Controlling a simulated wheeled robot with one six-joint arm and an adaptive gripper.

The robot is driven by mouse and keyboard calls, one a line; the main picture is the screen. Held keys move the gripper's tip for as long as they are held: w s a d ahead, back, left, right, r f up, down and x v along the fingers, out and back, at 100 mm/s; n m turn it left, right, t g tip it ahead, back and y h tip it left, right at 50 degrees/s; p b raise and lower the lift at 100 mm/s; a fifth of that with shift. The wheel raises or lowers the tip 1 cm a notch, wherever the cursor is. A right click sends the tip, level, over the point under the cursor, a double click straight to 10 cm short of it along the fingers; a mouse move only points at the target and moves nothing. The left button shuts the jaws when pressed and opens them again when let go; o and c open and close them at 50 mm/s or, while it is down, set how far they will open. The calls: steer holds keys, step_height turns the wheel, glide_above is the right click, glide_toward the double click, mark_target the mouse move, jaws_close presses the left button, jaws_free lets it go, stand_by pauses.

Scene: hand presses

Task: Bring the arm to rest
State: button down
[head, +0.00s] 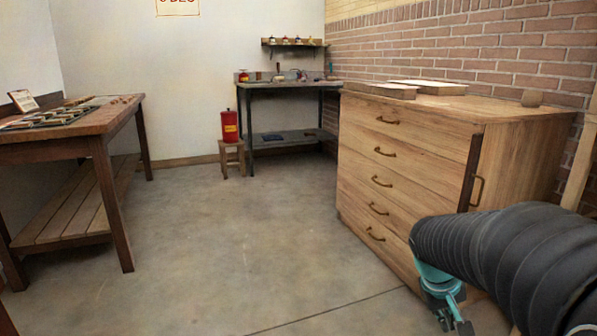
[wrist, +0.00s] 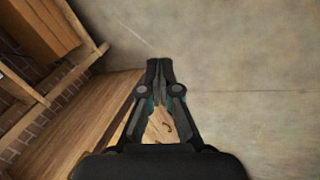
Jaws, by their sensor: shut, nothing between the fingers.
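My gripper (head: 459,322) shows at the lower right of the head view, at the end of my dark arm, low in front of the wooden drawer cabinet (head: 395,165). In the wrist view my gripper (wrist: 158,68) points at the bare concrete floor (wrist: 240,60). Its fingers are together with nothing between them. Part of the cabinet's wood shows behind and beside the fingers in the wrist view. My arm hides the cabinet's lower right part in the head view.
A wooden workbench (head: 75,123) stands at the left. A dark bench (head: 290,85) stands at the back, with a red can (head: 229,126) on a small stool (head: 232,158) beside it. The floor (head: 230,240) between them is clear. A brick wall (head: 460,45) runs behind the cabinet.

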steer(key=s+a+r+t+y+p, duration=0.4)
steer(key=s+a+r+p, duration=0.2)
steer(key=s+a+r, duration=0.6)
steer(key=shift+s+a, duration=1)
steer(key=shift+s, duration=0.75)
